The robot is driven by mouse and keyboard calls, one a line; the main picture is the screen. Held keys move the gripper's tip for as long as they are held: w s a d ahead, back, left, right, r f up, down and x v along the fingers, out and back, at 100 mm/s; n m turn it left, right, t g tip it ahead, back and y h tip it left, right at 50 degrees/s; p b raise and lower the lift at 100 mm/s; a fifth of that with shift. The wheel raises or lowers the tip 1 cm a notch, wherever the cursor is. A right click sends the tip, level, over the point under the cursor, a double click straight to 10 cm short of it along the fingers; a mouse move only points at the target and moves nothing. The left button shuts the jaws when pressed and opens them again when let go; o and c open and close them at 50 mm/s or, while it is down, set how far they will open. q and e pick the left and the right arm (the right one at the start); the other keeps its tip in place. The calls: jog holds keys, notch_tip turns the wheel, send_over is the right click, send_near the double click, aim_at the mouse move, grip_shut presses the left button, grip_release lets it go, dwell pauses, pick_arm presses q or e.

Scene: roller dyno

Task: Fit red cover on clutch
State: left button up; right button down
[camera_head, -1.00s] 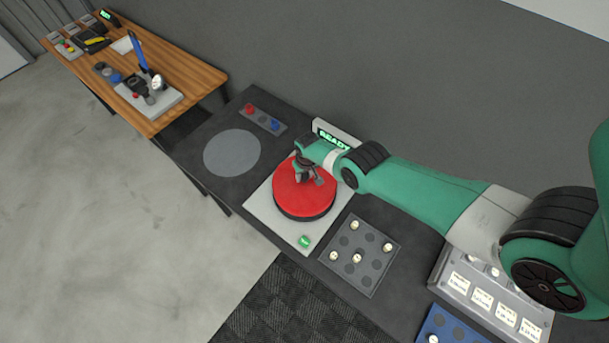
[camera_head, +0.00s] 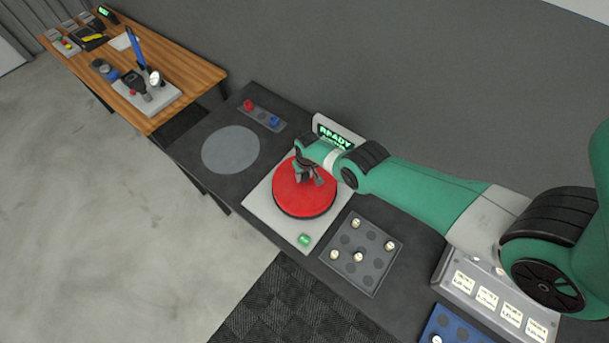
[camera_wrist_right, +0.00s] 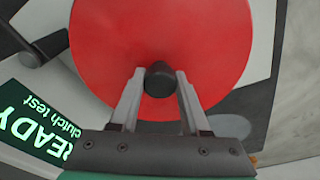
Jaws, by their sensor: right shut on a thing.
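The red cover (camera_head: 300,194) is a round red disc over the clutch, on a light grey base plate (camera_head: 264,208) in the middle of the dark bench. A dark rim (camera_head: 311,216) shows below the red disc; most of the clutch is hidden. My right gripper (camera_head: 309,179) is over the disc. In the right wrist view its two fingers (camera_wrist_right: 159,88) are shut on the black knob (camera_wrist_right: 159,78) at the centre of the red cover (camera_wrist_right: 160,30). My left gripper is not in view.
A lit READY display (camera_head: 334,136) stands behind the plate, and a green button (camera_head: 305,239) is at its front corner. A grey disc (camera_head: 231,150) lies to the left. A pegged tray (camera_head: 345,270) and a labelled box (camera_head: 463,283) are to the right. A wooden table (camera_head: 190,75) stands farther left.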

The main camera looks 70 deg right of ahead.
jog(key=shift+f, duration=0.25)
grip_release()
jog(key=shift+r, duration=0.1)
notch_tip(320, 180, up, 7)
jog(key=p, duration=0.7)
dwell(0.4)
dwell(0.4)
